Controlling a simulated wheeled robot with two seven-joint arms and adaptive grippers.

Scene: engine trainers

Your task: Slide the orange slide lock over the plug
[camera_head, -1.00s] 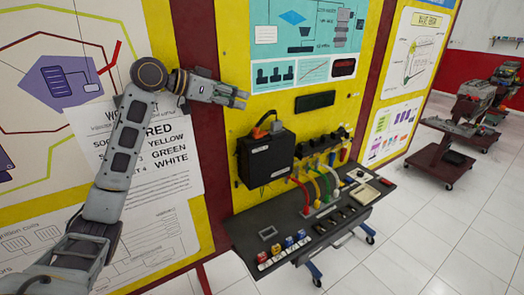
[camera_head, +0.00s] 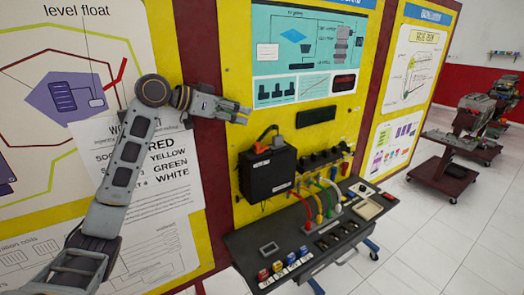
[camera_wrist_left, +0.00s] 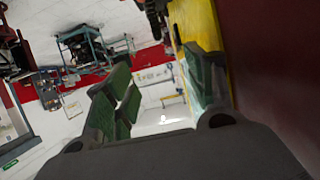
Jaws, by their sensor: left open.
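A black box (camera_head: 267,174) is mounted on the yellow panel. A small orange part (camera_head: 260,149), which looks like the slide lock, shows on its top beside a black cable. A grey piece (camera_head: 278,143) is beside it. The exact fit of lock and plug is too small to tell. My left gripper (camera_head: 242,113) is above and slightly left of the box, pointing right, apart from it. In the left wrist view my left gripper (camera_wrist_left: 160,105) is open, with green pads and nothing between them. My right gripper is out of view.
A dark shelf (camera_head: 240,245) below the box carries several coloured blocks and colored cables (camera_head: 320,203). A dark holder (camera_head: 315,116) is on the panel above. A red cart (camera_head: 440,185) stands at the right on open tiled floor.

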